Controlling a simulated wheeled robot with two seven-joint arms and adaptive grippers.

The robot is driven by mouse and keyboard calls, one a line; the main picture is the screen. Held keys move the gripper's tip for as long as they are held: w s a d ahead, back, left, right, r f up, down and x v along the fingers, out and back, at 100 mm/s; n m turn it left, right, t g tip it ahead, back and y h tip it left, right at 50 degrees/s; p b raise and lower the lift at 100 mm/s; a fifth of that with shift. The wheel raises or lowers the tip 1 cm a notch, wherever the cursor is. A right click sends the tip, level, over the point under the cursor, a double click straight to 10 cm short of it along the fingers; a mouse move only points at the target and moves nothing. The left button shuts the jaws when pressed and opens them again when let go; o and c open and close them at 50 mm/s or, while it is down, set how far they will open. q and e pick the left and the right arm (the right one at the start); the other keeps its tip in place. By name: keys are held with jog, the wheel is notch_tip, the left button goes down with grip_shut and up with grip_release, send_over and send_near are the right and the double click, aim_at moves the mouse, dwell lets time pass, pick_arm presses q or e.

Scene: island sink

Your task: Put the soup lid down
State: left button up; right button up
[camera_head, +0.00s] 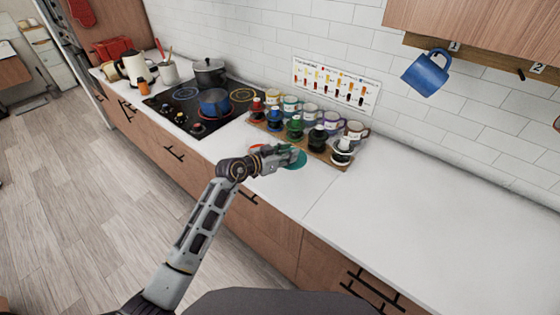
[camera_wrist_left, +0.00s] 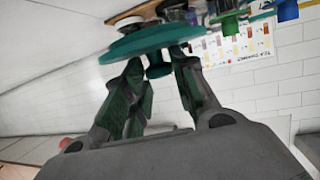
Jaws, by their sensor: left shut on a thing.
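The soup lid is a teal disc with a small knob; I take it to be the teal disc (camera_head: 298,160) at my left gripper (camera_head: 288,154) in the head view. In the left wrist view the lid (camera_wrist_left: 150,42) spans the space beyond the fingertips, and its knob (camera_wrist_left: 158,70) sits between the two fingers of the left gripper (camera_wrist_left: 160,62). The left gripper is shut on the knob. The lid is near the white counter (camera_head: 330,190), in front of the rack of bottles. I cannot tell whether it touches the counter. My right gripper is not in view.
A wooden rack (camera_head: 322,157) with bottles and mugs stands just behind the lid. The stove (camera_head: 190,122) with a blue pot (camera_head: 214,103) and a dark pot (camera_head: 209,72) is to the left. A blue mug (camera_head: 426,72) hangs at upper right. The counter at right is clear.

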pick_arm(q)
notch_tip(320, 180, down, 5)
jog(key=shift+r, duration=0.2)
jog(key=shift+f+b, duration=0.35)
jog(key=shift+f, duration=0.15)
jog(key=shift+f+b, duration=0.4)
jog(key=shift+f, duration=1.5)
jog(key=o, duration=0.8)
jog(key=shift+o, duration=0.2)
